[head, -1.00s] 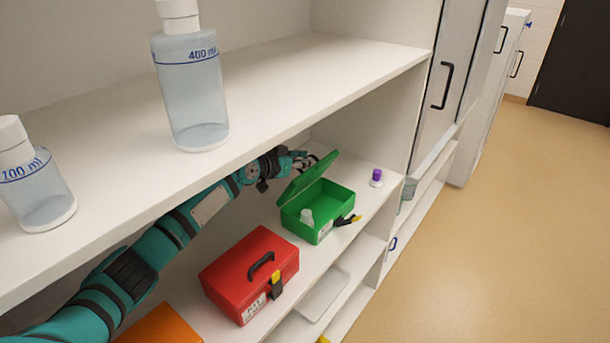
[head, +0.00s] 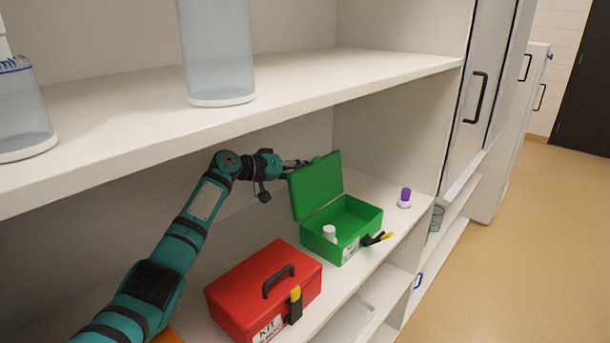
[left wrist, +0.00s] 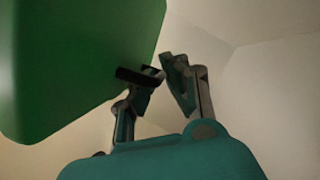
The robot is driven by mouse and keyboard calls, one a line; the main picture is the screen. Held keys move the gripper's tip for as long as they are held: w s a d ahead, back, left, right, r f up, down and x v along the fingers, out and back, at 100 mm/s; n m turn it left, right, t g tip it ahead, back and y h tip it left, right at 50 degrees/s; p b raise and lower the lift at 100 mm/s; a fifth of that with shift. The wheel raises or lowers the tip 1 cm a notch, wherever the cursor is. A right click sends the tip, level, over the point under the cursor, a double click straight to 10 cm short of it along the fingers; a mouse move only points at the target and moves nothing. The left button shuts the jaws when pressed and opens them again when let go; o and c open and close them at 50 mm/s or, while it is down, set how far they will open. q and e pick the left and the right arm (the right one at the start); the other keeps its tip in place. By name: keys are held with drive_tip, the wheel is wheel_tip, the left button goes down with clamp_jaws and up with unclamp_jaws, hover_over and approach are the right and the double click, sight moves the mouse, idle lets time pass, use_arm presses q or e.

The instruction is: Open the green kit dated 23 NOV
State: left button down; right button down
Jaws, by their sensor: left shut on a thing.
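The green kit (head: 368,219) stands on the lower shelf with its lid (head: 318,185) raised, roughly upright. A white-capped bottle (head: 329,232) shows inside. Its black and yellow latch (head: 375,239) hangs out at the front, and the label (head: 350,250) is too small to read. My left gripper (head: 300,163) is at the lid's upper left corner, shut on the lid's edge. In the left wrist view the lid (left wrist: 75,60) fills the upper left, beside the fingers (left wrist: 163,75); the exact contact is hard to see. My right gripper is out of view.
A red kit (head: 250,285) with a black handle stands to the left of the green one. A purple-capped vial (head: 405,197) stands to its right. The upper shelf (head: 330,85) with large bottles (head: 218,50) hangs above my left arm.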

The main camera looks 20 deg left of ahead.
use_arm(q)
drive_tip(key=shift+f, duration=0.2)
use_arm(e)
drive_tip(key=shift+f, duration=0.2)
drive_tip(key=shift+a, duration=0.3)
use_arm(q)
drive_tip(key=c, duration=1.7)
unclamp_jaws()
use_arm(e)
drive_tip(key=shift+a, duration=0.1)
use_arm(q)
drive_tip(key=shift+w, duration=0.1)
drive_tip(key=shift+r, duration=0.2)
wheel_tip(320, 180, up, 10)
drive_tip(key=shift+f, duration=0.2)
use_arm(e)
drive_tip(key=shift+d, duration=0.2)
